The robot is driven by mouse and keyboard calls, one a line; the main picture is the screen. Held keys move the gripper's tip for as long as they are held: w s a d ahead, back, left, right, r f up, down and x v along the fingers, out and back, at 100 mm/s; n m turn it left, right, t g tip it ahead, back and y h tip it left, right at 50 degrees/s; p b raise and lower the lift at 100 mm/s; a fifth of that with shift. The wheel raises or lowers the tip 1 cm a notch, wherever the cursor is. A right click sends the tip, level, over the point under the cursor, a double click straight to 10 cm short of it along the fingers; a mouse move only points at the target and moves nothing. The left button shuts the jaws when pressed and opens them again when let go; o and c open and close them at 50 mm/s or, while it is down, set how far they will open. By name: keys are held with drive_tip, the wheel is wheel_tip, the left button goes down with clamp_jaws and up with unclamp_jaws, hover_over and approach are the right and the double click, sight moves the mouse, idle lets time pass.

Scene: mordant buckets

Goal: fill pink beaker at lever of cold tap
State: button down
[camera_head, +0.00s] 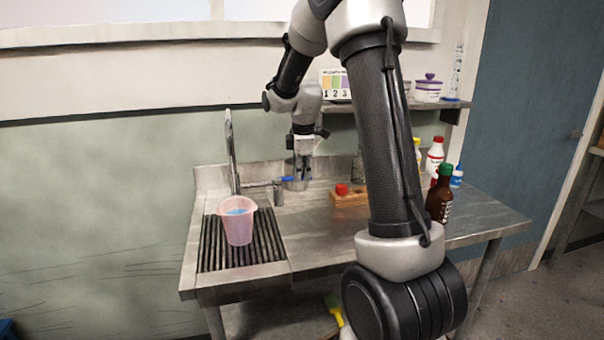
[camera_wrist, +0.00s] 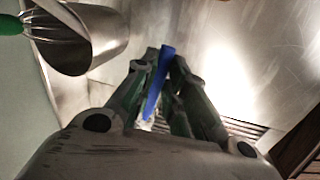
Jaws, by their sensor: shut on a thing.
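The pink beaker (camera_head: 237,228) stands upright on the dark slatted drain, below the tall curved tap (camera_head: 231,150). Something bluish, which looks like water, shows inside it near the top. My gripper (camera_head: 302,177) is at the back of the metal counter, right of the tap. In the wrist view my gripper (camera_wrist: 167,62) is shut on a narrow blue bar, which looks like the cold tap's lever (camera_wrist: 154,92). The blue lever (camera_head: 286,179) also shows beside the fingertips in the head view, above a short metal post (camera_head: 278,193). The beaker is not in the wrist view.
A metal pot with a whisk (camera_wrist: 85,38) stands close to my gripper. A wooden block with a red piece (camera_head: 342,189) and a brown bottle (camera_head: 440,195) stand to the right. A shelf (camera_head: 345,106) hangs behind. The counter's front middle is clear.

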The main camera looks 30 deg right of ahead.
drive_tip(key=c, duration=1.5)
unclamp_jaws()
drive_tip(key=shift+o, duration=0.2)
wheel_tip(320, 180, up, 12)
drive_tip(key=s, duration=0.2)
drive_tip(key=shift+a, duration=0.45)
drive_tip(key=shift+s+f, duration=0.1)
